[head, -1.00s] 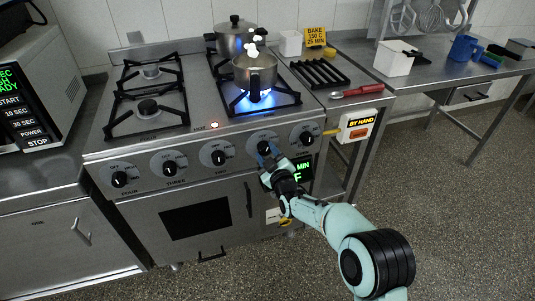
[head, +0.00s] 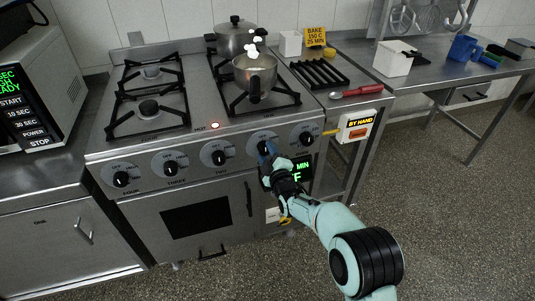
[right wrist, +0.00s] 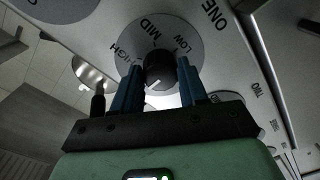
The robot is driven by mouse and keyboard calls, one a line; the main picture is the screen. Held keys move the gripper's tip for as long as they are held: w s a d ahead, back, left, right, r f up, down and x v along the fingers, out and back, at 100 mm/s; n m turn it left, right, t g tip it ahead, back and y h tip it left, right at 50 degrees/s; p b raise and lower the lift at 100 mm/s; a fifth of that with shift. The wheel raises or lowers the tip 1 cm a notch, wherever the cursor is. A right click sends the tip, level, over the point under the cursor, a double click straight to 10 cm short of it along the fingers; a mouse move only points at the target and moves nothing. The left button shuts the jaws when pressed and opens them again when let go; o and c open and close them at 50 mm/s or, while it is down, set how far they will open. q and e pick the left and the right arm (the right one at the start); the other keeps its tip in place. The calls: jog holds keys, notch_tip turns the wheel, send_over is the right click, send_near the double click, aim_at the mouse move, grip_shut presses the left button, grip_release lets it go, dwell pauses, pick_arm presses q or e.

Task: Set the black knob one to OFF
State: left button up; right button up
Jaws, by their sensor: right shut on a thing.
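The black knob one (head: 264,147) is on the stove's front panel, second from the right. In the right wrist view the knob (right wrist: 158,66) sits on a grey dial marked LOW, MID and HIGH, beside the label ONE. Its white mark points toward the lower left of that view, away from those words. The OFF mark is hidden there. My right gripper (head: 267,150) is shut on the knob, its blue fingers (right wrist: 157,88) on either side of it. No flame shows under the small pot (head: 255,76) on the front right burner. My left gripper is not in view.
Other black knobs, such as knob two (head: 219,157) and the rightmost one (head: 306,138), flank it closely. A lit display (head: 301,172) lies below right. A larger pot (head: 236,37) stands behind.

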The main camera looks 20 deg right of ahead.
aim_at(266, 151)
jog(key=o, duration=1.1)
jog(key=shift+c, duration=0.2)
jog(key=s+p, duration=0.1)
jog(key=s, duration=0.3)
jog(key=shift+s+d+r, duration=0.1)
jog(key=shift+r, duration=0.05)
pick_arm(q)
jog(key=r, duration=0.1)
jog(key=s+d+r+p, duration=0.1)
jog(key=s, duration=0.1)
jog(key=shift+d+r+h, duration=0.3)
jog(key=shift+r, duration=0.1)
pick_arm(e)
jog(key=s, duration=0.9)
jog(key=shift+d, duration=0.25)
